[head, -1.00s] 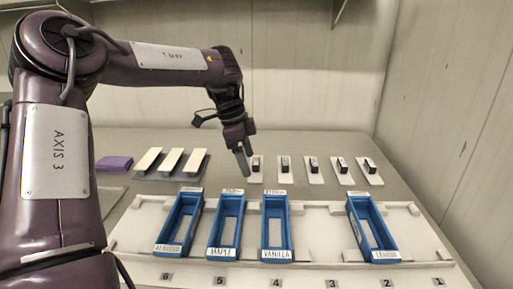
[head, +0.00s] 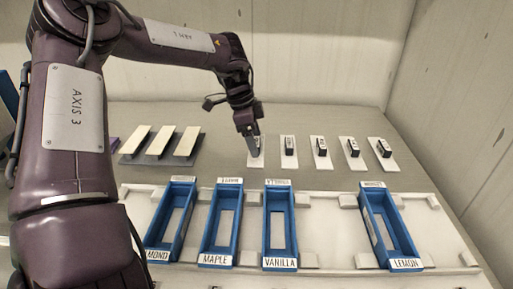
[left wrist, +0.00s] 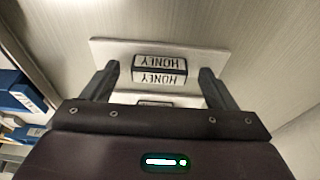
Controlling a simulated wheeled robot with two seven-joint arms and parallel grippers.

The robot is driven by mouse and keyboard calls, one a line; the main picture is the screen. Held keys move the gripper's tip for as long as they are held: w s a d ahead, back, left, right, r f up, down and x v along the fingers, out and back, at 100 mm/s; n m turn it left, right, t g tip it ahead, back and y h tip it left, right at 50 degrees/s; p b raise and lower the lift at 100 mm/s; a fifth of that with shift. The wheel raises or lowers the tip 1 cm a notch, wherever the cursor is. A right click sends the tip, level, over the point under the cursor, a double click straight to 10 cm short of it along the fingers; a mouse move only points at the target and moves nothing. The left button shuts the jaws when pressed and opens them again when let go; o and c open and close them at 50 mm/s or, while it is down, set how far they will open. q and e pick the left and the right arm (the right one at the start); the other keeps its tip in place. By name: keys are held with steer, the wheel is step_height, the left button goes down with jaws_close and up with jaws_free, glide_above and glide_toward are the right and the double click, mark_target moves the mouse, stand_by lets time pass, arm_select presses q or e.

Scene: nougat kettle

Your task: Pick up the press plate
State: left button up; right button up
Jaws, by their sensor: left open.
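Several white press plates, each with a small dark block on top as a grip, stand in a row at the back of the table in the head view. My left gripper (head: 254,145) points down at the leftmost press plate (head: 256,163), hiding most of its block. In the left wrist view, this white plate (left wrist: 215,62) carries a block (left wrist: 158,70) labelled HONEY. The open fingers (left wrist: 157,85) show on either side of the block, with gaps at both sides. My right gripper is not in view.
Blue open-topped trays labelled MAPLE (head: 210,235), VANILLA (head: 268,230) and LEMON (head: 400,245), plus a partly hidden one (head: 165,225), sit in a pale rack (head: 335,230). Three cream bars (head: 160,142) lie on grey bases at the left. A wall closes the right side.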

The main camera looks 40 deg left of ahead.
arm_select(q)
steer(key=shift+d+f, duration=0.1)
steer(key=shift+f, duration=0.2)
steer(key=shift+c, duration=0.4)
steer(key=c, duration=1)
steer(key=shift+w+r, duration=0.1)
steer(key=shift+r, duration=0.1)
